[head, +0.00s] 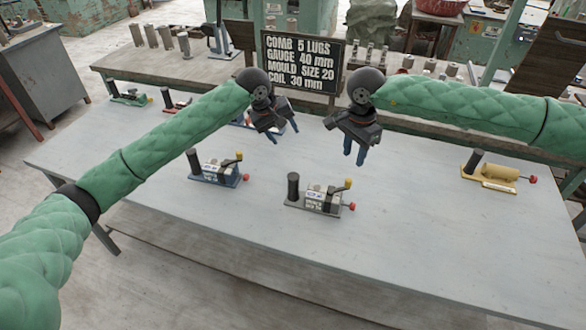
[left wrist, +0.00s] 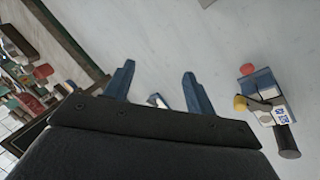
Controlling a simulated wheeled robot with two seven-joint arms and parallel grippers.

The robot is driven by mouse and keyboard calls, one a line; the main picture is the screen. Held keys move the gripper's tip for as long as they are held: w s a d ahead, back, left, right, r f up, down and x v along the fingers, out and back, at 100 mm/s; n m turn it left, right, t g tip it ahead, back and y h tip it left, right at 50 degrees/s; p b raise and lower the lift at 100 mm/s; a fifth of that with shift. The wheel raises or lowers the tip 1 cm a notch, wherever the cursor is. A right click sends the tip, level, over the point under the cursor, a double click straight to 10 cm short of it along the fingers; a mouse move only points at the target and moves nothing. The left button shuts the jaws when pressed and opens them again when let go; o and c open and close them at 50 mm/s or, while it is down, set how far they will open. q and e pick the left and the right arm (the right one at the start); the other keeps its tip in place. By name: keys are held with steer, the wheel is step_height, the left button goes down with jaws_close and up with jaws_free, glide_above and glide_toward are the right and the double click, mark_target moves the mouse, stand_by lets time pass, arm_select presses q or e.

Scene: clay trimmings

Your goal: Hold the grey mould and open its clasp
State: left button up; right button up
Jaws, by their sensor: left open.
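The grey mould (head: 322,204) stands on the table near its front middle, with a black upright cylinder at its left end, a yellow-knobbed lever on top and a red knob at its right end. Its clasp is too small to make out. My left gripper (head: 284,135) is open and empty above the table, behind and left of the grey mould. Its two blue fingers (left wrist: 158,88) show spread apart in the left wrist view. My right gripper (head: 354,158) hangs fingers down, behind and a little right of the mould, apart from it, with a small empty gap between its fingers.
A blue mould (head: 213,173) stands left of the grey one; it appears in the left wrist view (left wrist: 264,88). A yellow mould (head: 498,174) stands at right, a green one (head: 130,97) at far left. A sign (head: 303,62) stands behind. The grey table (head: 420,230) is clear around the mould.

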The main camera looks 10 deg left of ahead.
arm_select(q)
steer(key=g+y, duration=0.1)
steer(key=y, duration=0.1)
glide_above(293, 175)
steer(key=w+a, duration=0.1)
steer(key=w, duration=0.1)
step_height(293, 175, down, 3)
steer(key=f, duration=0.1)
steer(key=s+f+g+y, duration=0.1)
steer(key=shift+s+d+f+n+g, duration=0.25)
steer(key=shift+d+f+n+g, duration=0.1)
steer(key=shift+f+n+g, duration=0.05)
steer(key=shift+s+d+f+y, duration=0.1)
steer(key=shift+s+f+y, duration=0.1)
steer(key=shift+f, duration=0.25)
steer(key=shift+s+f+y, duration=0.1)
steer(key=shift+f+y, duration=0.1)
steer(key=shift+f, duration=0.2)
steer(key=shift+w+f, duration=0.1)
steer(key=shift+f, duration=3.5)
